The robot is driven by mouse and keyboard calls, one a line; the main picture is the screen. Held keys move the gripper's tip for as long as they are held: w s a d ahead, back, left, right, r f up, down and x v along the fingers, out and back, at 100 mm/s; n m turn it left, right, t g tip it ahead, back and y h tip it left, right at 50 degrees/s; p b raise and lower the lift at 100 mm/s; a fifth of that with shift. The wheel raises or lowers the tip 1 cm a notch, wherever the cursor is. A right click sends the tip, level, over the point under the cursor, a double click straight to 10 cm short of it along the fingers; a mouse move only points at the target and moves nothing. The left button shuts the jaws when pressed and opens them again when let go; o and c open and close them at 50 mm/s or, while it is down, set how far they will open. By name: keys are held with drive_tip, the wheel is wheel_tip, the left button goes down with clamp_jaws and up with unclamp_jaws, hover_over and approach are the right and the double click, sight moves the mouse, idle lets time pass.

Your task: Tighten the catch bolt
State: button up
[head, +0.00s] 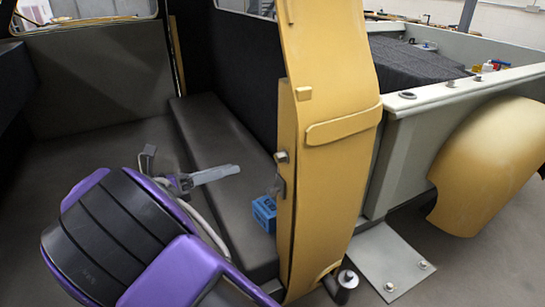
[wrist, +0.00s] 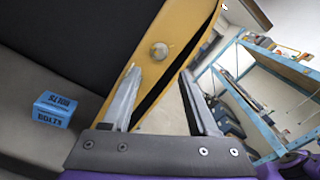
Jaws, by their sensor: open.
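The bolt (wrist: 159,51) has a round, pale metal head and sits on the yellow panel (wrist: 180,22), in the wrist view. In the head view a small bolt (head: 282,157) shows on the left edge of the yellow upright (head: 335,160), above a small metal catch piece (head: 281,187). My gripper (wrist: 160,74) is open and empty, its two grey fingers apart. In the wrist view the bolt head appears between and just beyond the fingertips, apart from them. In the head view my gripper (head: 205,177) is left of the upright, partly hidden behind my purple arm.
A blue box (head: 264,213) marked BOLTS stands on the dark bench (head: 215,145) close to the upright; it also shows in the wrist view (wrist: 52,109). A yellow curved fender (head: 490,165) and a grey plate (head: 385,255) are right of the upright.

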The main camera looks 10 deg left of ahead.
sight(275, 156)
drive_tip(key=x, duration=1.2)
drive_tip(key=shift+d, duration=0.1)
clamp_jaws()
